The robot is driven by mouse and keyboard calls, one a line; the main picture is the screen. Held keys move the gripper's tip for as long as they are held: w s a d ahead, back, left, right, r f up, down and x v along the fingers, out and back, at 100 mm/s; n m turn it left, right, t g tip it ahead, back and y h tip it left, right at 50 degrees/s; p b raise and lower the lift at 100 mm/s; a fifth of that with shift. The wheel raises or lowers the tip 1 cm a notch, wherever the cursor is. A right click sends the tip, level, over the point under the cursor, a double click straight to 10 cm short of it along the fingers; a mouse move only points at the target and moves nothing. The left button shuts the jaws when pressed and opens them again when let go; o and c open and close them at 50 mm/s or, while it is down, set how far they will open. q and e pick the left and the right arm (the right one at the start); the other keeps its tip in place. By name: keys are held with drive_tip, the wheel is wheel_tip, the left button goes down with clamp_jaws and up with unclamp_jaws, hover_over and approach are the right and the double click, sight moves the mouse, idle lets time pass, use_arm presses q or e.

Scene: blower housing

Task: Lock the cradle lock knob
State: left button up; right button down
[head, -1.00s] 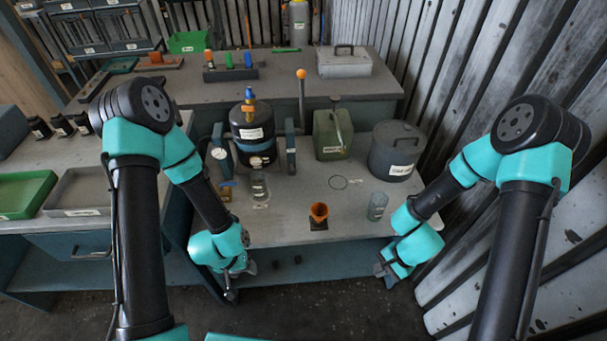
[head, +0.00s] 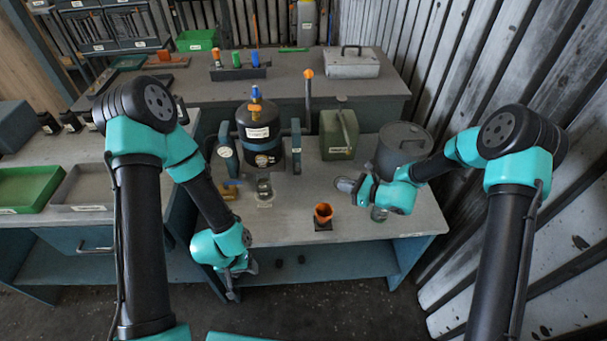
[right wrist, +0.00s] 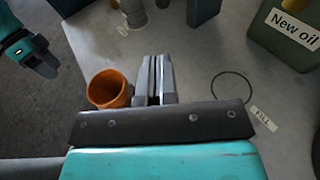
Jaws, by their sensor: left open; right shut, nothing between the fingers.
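The black housing (head: 258,136) stands upright between two blue cradle posts, the left one with a round gauge (head: 227,155) and the right one (head: 296,147) slim. I cannot make out which part is the cradle lock knob; it is too small to tell. My left gripper (head: 238,284) is open, low at the front edge of the bench, apart from the cradle. It also shows at the upper left of the right wrist view (right wrist: 38,62). My right gripper (head: 347,185) is shut and empty above the bench, right of the cradle; its fingers (right wrist: 157,76) show together in the right wrist view.
An orange funnel (head: 323,212) stands at the bench front. A glass jar (head: 264,187) sits before the housing. A green can (head: 338,135) and grey drum (head: 403,146) stand behind my right gripper. An orange-topped lever (head: 308,90) rises behind.

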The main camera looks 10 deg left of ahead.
sight(298, 168)
drive_tip(key=shift+w+a, duration=0.1)
drive_tip(key=shift+w, duration=0.15)
drive_tip(key=x, duration=1.4)
drive_tip(key=shift+r, duration=0.15)
drive_tip(key=shift+w, duration=0.1)
